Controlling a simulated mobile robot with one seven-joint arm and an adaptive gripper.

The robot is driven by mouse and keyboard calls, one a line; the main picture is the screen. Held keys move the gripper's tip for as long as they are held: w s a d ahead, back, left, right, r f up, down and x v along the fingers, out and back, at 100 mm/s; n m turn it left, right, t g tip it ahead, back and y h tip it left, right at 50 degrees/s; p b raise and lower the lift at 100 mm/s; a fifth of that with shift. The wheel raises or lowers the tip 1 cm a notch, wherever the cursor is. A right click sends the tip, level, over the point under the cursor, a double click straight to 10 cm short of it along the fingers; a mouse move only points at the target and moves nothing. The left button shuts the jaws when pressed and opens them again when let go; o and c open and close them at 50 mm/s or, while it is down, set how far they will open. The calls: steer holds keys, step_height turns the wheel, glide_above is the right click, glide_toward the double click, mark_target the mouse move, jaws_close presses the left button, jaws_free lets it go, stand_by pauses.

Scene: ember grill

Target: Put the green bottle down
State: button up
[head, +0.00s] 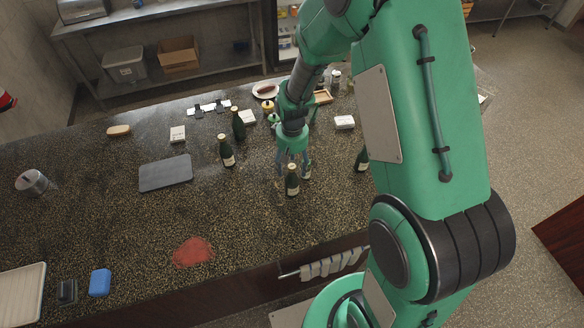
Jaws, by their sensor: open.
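Several dark green bottles with pale labels stand on the speckled dark counter (120,220). One green bottle (292,182) stands upright just in front of my gripper (293,170), near the middle of the counter. My gripper points down and is open. Another bottle (307,170) shows partly beside its right finger. Whether the fingers touch or surround either bottle I cannot tell. Two more bottles stand to the left, a nearer one (227,152) and a farther one (238,126). One more bottle (361,160) is partly hidden by my arm at the right.
A grey board (166,173) lies left of the bottles. A red patch (192,252) is near the front edge. A blue item (100,283), a pale tray (22,293) and a metal tin (32,182) are at left. A plate (265,91) sits at the back. The left-centre counter is largely clear.

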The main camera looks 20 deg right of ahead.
stand_by(0.6)
steer(key=shift+r, duration=0.35)
steer(key=s+r+t, duration=0.1)
steer(key=s+r, duration=0.3)
steer(key=r, duration=0.8)
steer(key=s+r+t, duration=0.2)
steer(key=s+r, duration=0.1)
steer(key=r, duration=0.8)
steer(key=s+r+m+t, duration=0.1)
steer(key=s+r, duration=0.6)
steer(key=s, duration=0.2)
steer(key=s+r+t, duration=0.1)
steer(key=s+r, duration=0.6)
steer(key=s, duration=0.3)
steer(key=shift+r+m+t, duration=0.25)
steer(key=shift+m+t, duration=0.05)
steer(key=shift+m, duration=0.1)
steer(key=shift+s, duration=0.1)
